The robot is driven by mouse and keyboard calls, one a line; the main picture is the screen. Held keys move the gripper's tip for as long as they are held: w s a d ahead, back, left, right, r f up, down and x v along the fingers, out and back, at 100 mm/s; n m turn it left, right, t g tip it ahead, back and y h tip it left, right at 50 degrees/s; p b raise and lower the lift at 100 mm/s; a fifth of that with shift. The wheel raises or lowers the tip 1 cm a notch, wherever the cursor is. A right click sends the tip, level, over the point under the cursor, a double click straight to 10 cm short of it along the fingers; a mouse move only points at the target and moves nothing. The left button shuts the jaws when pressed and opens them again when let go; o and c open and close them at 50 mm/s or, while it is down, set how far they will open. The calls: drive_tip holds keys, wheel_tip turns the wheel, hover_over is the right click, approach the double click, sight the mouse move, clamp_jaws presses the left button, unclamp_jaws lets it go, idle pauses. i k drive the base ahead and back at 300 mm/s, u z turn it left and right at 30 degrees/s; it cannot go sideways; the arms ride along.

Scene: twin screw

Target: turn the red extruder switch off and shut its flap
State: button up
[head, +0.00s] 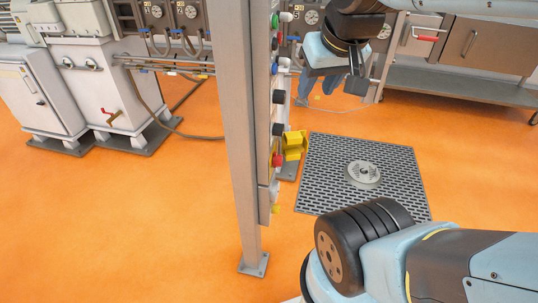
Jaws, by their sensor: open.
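The red extruder switch (277,160) is a small red knob low on a narrow grey control panel, seen nearly edge-on. Its yellow flap (295,145) stands out from the panel to the right, just above and beside the switch, so it is open. The switch's exact turn position is too small to tell. My gripper (354,84) is above and to the right of the flap, clear of both flap and switch. It is open and empty, and partly hidden by its own wrist.
A grey post (240,150) stands left of the panel. Several black knobs (278,97) and a green one (285,17) sit above the switch. A drain grate (325,180) lies in the orange floor. White machines (100,85) stand left, a steel bench (465,85) at back right.

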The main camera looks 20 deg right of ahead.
sight(277, 160)
drive_tip(key=u, duration=0.05)
drive_tip(key=k, duration=0.6)
drive_tip(key=u, duration=0.7)
drive_tip(key=k, duration=0.95)
drive_tip(key=z, duration=0.65)
drive_tip(key=i, duration=1)
drive_tip(key=u, duration=0.05)
